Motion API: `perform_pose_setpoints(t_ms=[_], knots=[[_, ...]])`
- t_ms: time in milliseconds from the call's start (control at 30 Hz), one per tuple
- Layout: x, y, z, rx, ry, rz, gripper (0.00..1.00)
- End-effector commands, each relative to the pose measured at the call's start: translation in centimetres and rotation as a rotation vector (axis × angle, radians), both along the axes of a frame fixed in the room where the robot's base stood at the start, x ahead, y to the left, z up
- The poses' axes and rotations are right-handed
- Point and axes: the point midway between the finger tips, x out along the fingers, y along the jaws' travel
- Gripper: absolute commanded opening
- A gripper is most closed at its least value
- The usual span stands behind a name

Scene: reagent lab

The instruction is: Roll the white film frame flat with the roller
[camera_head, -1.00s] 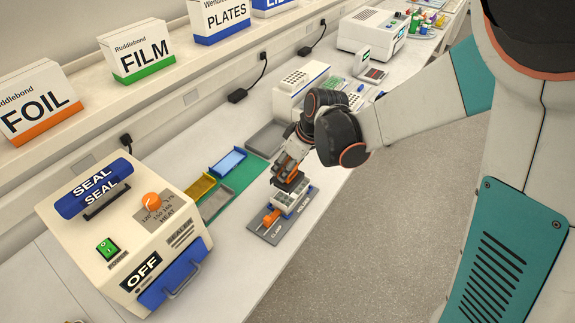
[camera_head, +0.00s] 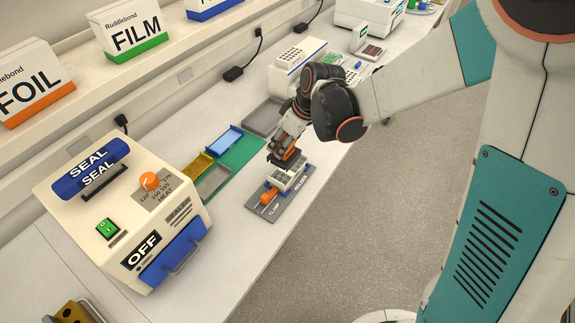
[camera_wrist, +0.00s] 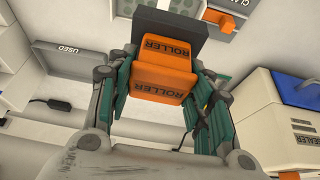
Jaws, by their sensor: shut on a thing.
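My gripper (camera_head: 286,148) is shut on the orange roller (camera_wrist: 163,66), which is marked ROLLER in the wrist view. The roller's dark block (camera_wrist: 176,25) is at its far end. In the head view the roller (camera_head: 283,158) is over the far end of a pale plate (camera_head: 290,178) in the grey holder (camera_head: 262,210). I cannot tell whether it touches the plate. The white film frame cannot be made out separately on the plate, which the roller partly hides. An orange clamp (camera_head: 268,197) is at the holder's near end.
The white sealer (camera_head: 122,215) with a blue front stands at the near left. Grey, yellow and blue trays (camera_head: 224,143) lie on the green mat left of the holder. A grey tray (camera_head: 262,117) marked USED in the wrist view (camera_wrist: 66,62) lies behind. The bench edge is close on the right.

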Motion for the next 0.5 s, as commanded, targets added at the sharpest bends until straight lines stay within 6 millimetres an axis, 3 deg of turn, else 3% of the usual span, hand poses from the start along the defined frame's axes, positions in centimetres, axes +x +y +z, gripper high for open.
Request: perform_pose_setpoints(t_ms=[500], knots=[[0.0,0.0,-2.9,-0.003,-0.006,0.0,0.23]])
